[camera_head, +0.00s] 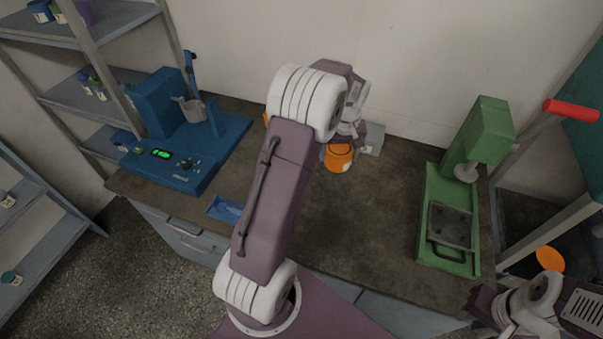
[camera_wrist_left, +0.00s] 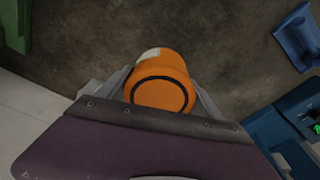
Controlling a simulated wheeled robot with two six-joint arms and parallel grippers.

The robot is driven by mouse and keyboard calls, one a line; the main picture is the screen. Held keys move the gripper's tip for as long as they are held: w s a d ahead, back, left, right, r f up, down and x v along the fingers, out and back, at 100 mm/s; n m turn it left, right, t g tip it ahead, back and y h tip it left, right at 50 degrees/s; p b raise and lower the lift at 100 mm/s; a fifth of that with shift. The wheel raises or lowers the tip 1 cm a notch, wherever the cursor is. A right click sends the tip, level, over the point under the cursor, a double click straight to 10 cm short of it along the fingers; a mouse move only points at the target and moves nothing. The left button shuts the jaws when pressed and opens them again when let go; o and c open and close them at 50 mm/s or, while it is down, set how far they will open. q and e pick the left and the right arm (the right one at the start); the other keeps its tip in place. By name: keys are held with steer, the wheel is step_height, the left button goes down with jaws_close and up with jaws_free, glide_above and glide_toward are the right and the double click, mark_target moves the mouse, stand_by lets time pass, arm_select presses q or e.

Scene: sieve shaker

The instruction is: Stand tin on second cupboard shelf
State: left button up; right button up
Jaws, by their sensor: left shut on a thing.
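An orange tin (camera_head: 338,160) with a pale label is at the back middle of the grey bench, below my left wrist. My left gripper (camera_head: 345,143) is shut on it; the arm hides much of the grip in the head view. In the left wrist view the tin (camera_wrist_left: 162,85) sits between the two fingers, its round dark-ringed end facing the camera. I cannot tell whether it touches the bench. Open grey shelves (camera_head: 62,92) holding small jars stand at the left. Part of my right arm shows at the lower right; its fingers are not clear.
A blue machine (camera_head: 172,160) with a green display stands left on the bench (camera_head: 370,215). A blue tray (camera_head: 226,210) lies near the front edge. A green press (camera_head: 465,180) stands right. Another shelf unit (camera_head: 35,250) is at the lower left. The bench's middle is clear.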

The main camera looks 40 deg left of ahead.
arm_select(q)
steer(key=shift+s+d, duration=0.1)
steer(key=shift+d, duration=0.05)
steer(key=shift+s, duration=0.15)
steer(key=s+a+f, duration=0.2)
steer(key=a, duration=0.1)
steer(key=s+a+f, duration=0.2)
steer(key=a, duration=0.1)
steer(key=s+a+f, duration=0.3)
steer(key=shift+a, duration=0.3)
steer(key=shift+f, duration=2.05)
steer(key=shift+f, duration=0.15)
steer(key=o, duration=1.5)
